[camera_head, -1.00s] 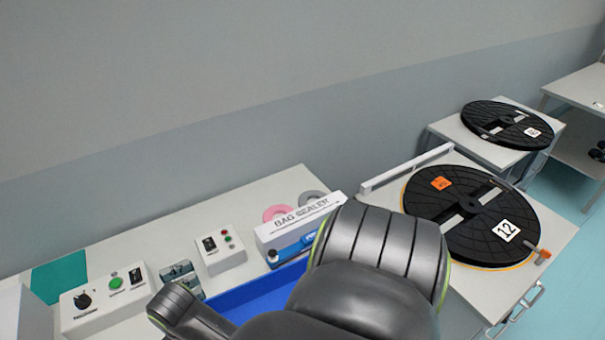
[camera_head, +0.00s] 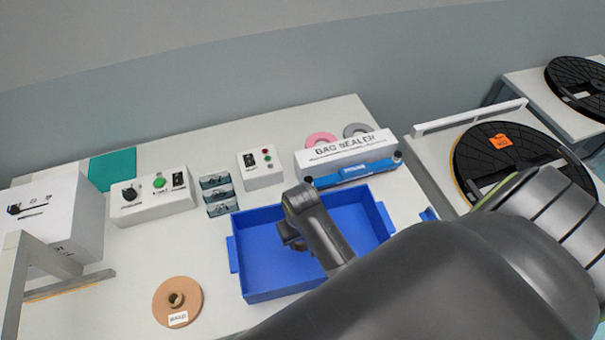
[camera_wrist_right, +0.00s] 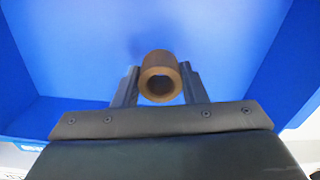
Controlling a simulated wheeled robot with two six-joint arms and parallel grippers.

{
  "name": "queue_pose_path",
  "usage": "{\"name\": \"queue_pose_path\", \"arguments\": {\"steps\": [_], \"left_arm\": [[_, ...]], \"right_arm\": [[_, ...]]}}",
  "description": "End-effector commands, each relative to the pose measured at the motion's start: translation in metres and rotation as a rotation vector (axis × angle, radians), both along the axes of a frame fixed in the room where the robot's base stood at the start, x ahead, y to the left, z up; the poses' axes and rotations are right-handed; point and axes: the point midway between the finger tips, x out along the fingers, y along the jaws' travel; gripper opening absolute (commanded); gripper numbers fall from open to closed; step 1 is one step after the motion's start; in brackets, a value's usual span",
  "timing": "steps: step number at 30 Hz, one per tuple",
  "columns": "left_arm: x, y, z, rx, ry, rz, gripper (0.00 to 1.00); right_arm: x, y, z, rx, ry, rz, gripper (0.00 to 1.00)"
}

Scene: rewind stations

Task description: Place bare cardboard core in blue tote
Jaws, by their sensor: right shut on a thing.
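The bare cardboard core, a short brown tube (camera_wrist_right: 159,60), is held between the fingers of my right gripper (camera_wrist_right: 159,74) in the right wrist view, its open end facing the camera. Blue floor and walls of the tote surround it there. In the head view the blue tote (camera_head: 262,270) sits on the bench, and my right gripper (camera_head: 291,240) points down into its outline. The core is not clearly visible in the head view, and its height above the tote floor is hard to tell. My left gripper is not in view.
A brown labelled roll (camera_head: 190,293) lies left of the tote. A bag sealer (camera_head: 345,152), small drawers (camera_head: 217,195) and control boxes (camera_head: 152,200) stand behind it. A white machine (camera_head: 60,215) is at far left. A black reel (camera_head: 480,160) is at right.

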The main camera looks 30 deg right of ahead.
Motion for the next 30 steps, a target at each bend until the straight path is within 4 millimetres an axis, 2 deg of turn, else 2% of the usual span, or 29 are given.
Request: {"name": "queue_pose_path", "arguments": {"steps": [12, 25, 26, 30], "left_arm": [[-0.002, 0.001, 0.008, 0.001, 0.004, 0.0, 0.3], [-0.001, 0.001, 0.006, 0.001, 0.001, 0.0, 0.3], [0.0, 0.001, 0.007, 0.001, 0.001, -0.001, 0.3], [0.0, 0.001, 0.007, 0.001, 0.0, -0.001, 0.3]], "right_arm": [[0.0, 0.0, -0.04, 0.001, 0.001, 0.001, 0.17], [0.0, 0.0, -0.046, 0.001, 0.0, 0.0, 0.17], [0.0, 0.0, -0.046, 0.001, 0.0, 0.0, 0.42], [0.0, 0.0, -0.046, 0.001, 0.0, 0.0, 0.6]]}}
